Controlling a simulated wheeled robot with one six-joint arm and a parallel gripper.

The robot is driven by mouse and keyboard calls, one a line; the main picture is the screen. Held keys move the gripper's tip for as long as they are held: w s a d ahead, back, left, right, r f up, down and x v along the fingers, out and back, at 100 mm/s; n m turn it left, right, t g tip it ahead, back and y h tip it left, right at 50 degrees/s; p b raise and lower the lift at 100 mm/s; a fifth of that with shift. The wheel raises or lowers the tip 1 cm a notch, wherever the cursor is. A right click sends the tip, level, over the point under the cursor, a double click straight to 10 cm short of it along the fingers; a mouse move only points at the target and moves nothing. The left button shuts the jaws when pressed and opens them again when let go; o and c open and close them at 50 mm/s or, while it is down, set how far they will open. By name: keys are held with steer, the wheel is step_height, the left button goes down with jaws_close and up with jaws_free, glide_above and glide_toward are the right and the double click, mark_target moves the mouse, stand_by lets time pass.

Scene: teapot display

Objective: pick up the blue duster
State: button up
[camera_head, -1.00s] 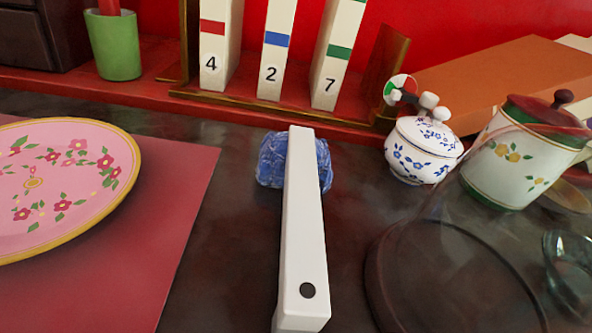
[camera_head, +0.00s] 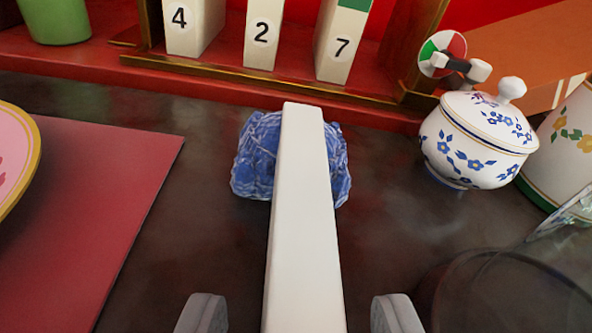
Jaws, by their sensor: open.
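The duster has a blue, crinkled head (camera_head: 258,155) and a long white handle (camera_head: 304,230). It lies on the dark table, its head near the red ledge and its handle running toward me. My gripper (camera_head: 300,318) is open at the bottom edge. One grey finger is on each side of the handle, with a gap between each finger and the handle. I cannot tell how high the fingers are above the table. The near end of the handle is out of view.
A white and blue lidded pot (camera_head: 475,138) stands right of the duster. A clear round glass object (camera_head: 510,290) is at the lower right. A red mat (camera_head: 90,215) with a pink plate (camera_head: 15,155) lies left. Numbered blocks (camera_head: 262,35) stand behind on the red ledge (camera_head: 100,72).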

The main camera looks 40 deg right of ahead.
steer(key=shift+w+d+f, duration=0.1)
steer(key=shift+w+d, duration=0.1)
steer(key=shift+w, duration=0.05)
jaws_close()
